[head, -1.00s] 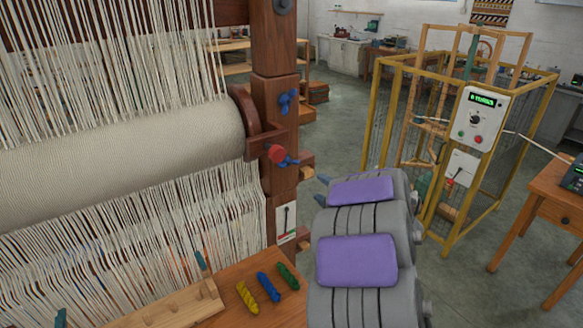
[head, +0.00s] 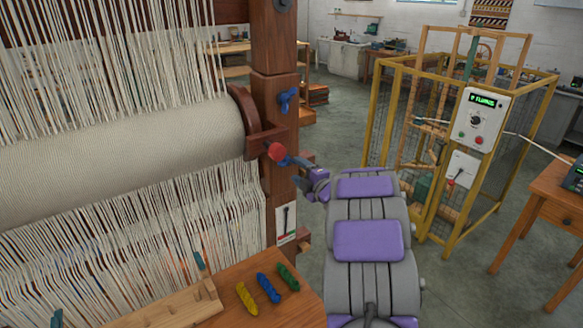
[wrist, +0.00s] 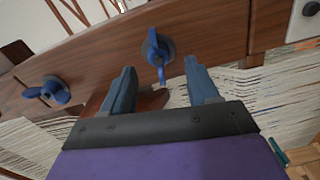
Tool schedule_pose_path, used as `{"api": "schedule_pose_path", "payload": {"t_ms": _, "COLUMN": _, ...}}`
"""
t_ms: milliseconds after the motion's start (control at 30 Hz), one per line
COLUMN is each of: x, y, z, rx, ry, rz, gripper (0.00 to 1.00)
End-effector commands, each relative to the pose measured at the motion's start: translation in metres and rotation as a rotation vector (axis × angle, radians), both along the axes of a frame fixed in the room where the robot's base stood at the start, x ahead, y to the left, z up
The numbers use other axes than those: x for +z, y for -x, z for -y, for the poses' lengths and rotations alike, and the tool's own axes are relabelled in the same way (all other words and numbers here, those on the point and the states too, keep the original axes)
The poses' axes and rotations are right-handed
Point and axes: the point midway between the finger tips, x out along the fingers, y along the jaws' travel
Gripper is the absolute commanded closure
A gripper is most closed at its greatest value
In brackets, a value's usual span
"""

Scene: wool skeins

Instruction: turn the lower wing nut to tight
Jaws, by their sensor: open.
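The upper wing nut (head: 287,100) is blue too, higher on the post, and appears at left in the wrist view (wrist: 43,90).
A white lever plate (head: 285,222) is below on the post. Yellow, blue and green skeins (head: 268,287) lie on the wooden bench. A yellow-framed cage (head: 450,250) stands right; the floor between is clear.

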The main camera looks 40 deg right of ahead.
Motion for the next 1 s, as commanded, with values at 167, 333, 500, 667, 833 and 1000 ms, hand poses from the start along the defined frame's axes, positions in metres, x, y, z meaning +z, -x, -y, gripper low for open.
{"api": "schedule_pose_path", "payload": {"t_ms": 167, "x": -0.001, "y": -0.028, "z": 0.003, "rx": 0.002, "ry": -0.002, "rz": 0.001, "gripper": 0.4}}
{"api": "schedule_pose_path", "payload": {"t_ms": 333, "x": 0.001, "y": -0.042, "z": 0.004, "rx": 0.002, "ry": 0.001, "rz": 0.003, "gripper": 0.4}}
{"api": "schedule_pose_path", "payload": {"t_ms": 500, "x": 0.002, "y": -0.046, "z": 0.005, "rx": 0.001, "ry": 0.0, "rz": 0.003, "gripper": 0.4}}
{"api": "schedule_pose_path", "payload": {"t_ms": 667, "x": 0.001, "y": -0.046, "z": 0.005, "rx": 0.001, "ry": 0.0, "rz": 0.003, "gripper": 0.4}}
{"api": "schedule_pose_path", "payload": {"t_ms": 833, "x": 0.001, "y": -0.046, "z": 0.005, "rx": 0.001, "ry": 0.0, "rz": 0.002, "gripper": 0.52}}
{"api": "schedule_pose_path", "payload": {"t_ms": 1000, "x": 0.001, "y": -0.046, "z": 0.005, "rx": 0.0, "ry": 0.0, "rz": 0.002, "gripper": 0.68}}
